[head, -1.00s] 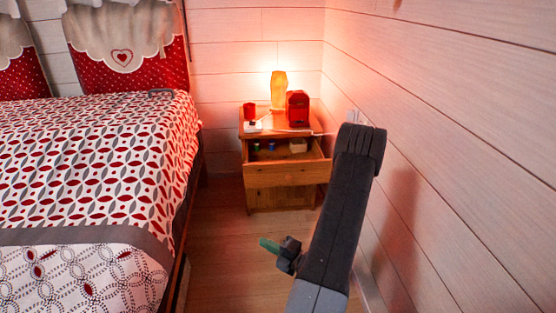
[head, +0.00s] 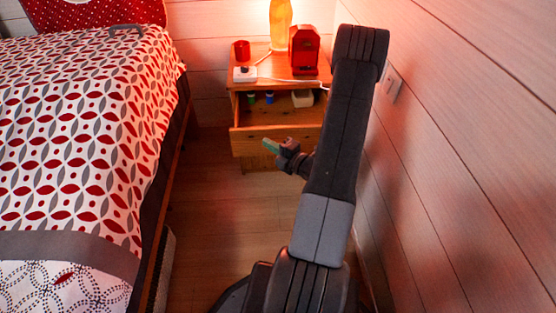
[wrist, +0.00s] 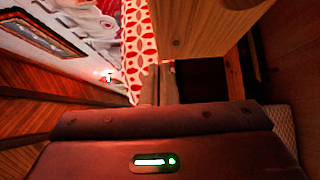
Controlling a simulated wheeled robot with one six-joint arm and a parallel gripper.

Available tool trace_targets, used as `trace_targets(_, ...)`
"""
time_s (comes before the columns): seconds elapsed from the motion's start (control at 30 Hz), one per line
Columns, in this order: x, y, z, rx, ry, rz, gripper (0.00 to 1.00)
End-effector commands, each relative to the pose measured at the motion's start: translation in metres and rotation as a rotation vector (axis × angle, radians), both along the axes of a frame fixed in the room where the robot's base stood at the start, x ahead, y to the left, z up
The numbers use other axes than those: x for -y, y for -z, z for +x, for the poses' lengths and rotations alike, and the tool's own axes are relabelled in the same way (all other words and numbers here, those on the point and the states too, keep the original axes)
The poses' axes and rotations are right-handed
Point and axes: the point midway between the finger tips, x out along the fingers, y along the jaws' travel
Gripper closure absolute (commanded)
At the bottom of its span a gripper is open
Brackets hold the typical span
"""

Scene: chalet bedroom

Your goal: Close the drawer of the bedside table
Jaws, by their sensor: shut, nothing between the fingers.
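The bedside table (head: 262,52) is brown wood and stands against the back wall. Its drawer (head: 246,143) is pulled out, with the open space behind its front showing. Several small items, including a green one, a blue one and a pale box (head: 303,98), show inside the table's opening. My gripper (head: 271,146) is shut and empty, with a greenish tip. In the head view it overlaps the drawer front; whether it touches cannot be told. The wrist view shows a pale wooden panel (wrist: 200,28) close by at upper right, perhaps part of the table.
The bed (head: 75,120) fills the left. A plank wall (head: 460,150) bounds the right. Floor between is clear.

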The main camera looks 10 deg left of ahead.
Motion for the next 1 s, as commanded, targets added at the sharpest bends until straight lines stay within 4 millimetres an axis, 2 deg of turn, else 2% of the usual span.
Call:
trace_targets(0.1, -0.008, 0.002, 0.018, 0.004, -0.001, -0.001, 1.00)
trace_targets(0.3, -0.013, 0.001, 0.036, 0.002, 0.000, -0.001, 1.00)
trace_targets(0.83, -0.014, -0.001, 0.041, -0.001, 0.000, 0.000, 1.00)
trace_targets(1.0, -0.016, -0.002, 0.050, 0.001, 0.000, 0.000, 1.00)
